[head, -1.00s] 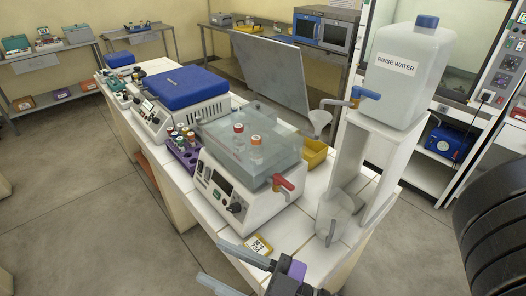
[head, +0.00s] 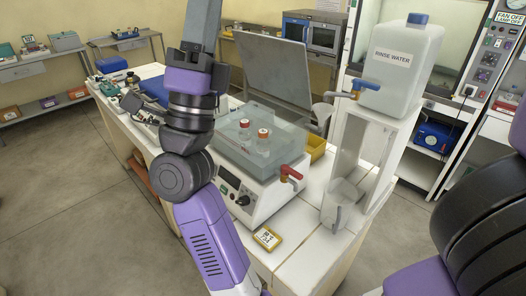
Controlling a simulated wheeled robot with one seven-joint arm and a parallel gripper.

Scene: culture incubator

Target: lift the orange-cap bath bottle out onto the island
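The orange-cap bottle (head: 263,144) stands in the clear-walled water bath (head: 270,188), beside a red-capped bottle (head: 244,133). The two cap colours look close from here. The bath sits on the white tiled island (head: 312,218). My gripper (head: 204,22) points up at the top of the head view, left of the bath and nearer the camera, well apart from the bottles. Its grey fingers run out of the top edge, so their tips are hidden and I cannot tell whether they are open. No held thing shows.
A red-handled tap (head: 290,174) is at the bath's front right corner. A raised grey panel (head: 276,68) stands behind the bath. A rinse water tank (head: 400,68) on a white stand is to the right. A yellow tag (head: 267,238) lies on the front tiles.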

